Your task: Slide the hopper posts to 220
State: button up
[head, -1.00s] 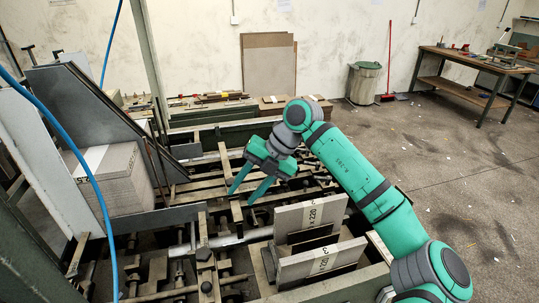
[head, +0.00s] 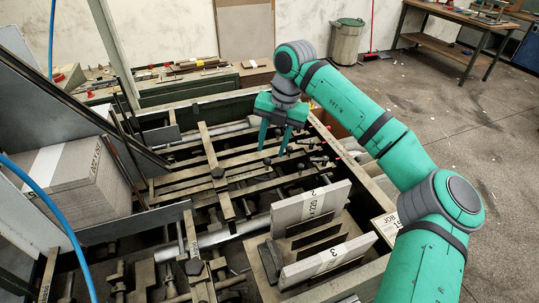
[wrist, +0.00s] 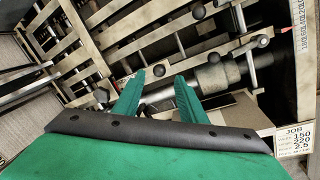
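My gripper (head: 273,148) is open and empty, fingers pointing down over the right part of the feeder's bar frame. In the wrist view its two green fingers (wrist: 160,76) stand apart above a metal shaft with a collar (wrist: 215,77). A scale strip (wrist: 302,28) with small numbers runs along the upper right there; the pointer setting is not readable. A job card (wrist: 293,139) reads 150, 220, 2.5. Slotted crossbars with dark knobs (head: 218,172) lie left of my gripper in the head view. I cannot tell which parts are the hopper posts.
A large board stack (head: 85,180) sits at left beside a slanted dark plate. A blue hose (head: 45,205) hangs at left. Open floor lies at right, with a bin (head: 346,42) and workbench (head: 455,25) behind.

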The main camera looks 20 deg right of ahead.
aim_at(268, 159)
jog(key=shift+w+a+f, duration=0.15)
jog(key=shift+a+f, duration=0.05)
jog(key=shift+f, duration=0.95)
jog(key=shift+w+a+f, duration=0.1)
jog(key=shift+a+f, duration=0.1)
jog(key=shift+f, duration=0.9)
